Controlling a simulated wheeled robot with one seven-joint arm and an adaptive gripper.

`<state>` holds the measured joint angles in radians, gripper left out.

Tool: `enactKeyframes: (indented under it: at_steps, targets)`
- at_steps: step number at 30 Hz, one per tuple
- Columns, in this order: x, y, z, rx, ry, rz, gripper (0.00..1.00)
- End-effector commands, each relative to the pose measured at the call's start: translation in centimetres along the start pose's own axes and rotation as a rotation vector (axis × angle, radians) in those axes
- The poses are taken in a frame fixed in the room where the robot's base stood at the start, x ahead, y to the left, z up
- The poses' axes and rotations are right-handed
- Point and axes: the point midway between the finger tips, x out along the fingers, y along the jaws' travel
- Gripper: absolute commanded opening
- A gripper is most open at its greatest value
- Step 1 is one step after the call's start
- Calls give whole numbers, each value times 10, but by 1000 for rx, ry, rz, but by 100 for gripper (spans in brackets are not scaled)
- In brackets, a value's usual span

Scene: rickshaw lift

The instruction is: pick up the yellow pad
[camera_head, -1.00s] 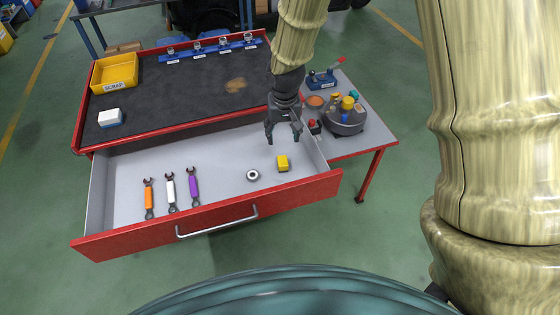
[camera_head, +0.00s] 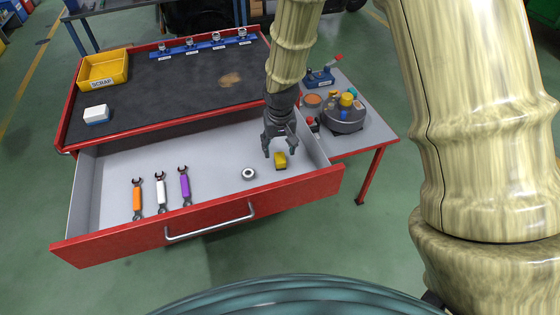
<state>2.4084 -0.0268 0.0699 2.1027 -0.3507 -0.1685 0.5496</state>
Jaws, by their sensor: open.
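The yellow pad (camera_head: 280,161) is a small block lying on the floor of the open drawer, near its right end. My gripper (camera_head: 280,154) is dark grey and points down into the drawer. Its jaws are open, with the fingertips just above and around the pad's upper part in the picture. I cannot tell whether a finger touches the pad.
The red drawer (camera_head: 208,222) also holds a metal ring (camera_head: 249,173) and orange, white and purple wrenches (camera_head: 185,187). A yellow scrap bin (camera_head: 103,71) and a white block (camera_head: 96,114) stand on the dark worktop. A round grey holder (camera_head: 346,122) stands on the right side table.

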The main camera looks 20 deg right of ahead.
Motion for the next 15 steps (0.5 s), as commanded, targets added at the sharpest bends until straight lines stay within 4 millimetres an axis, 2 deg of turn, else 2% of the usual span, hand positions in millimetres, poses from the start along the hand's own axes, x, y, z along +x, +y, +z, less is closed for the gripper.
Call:
enactKeyframes:
  at_steps: [6,15]
  targets:
    - [21,0,0,1,-1,0,55]
    - [32,1,0,0,-1,0,55]
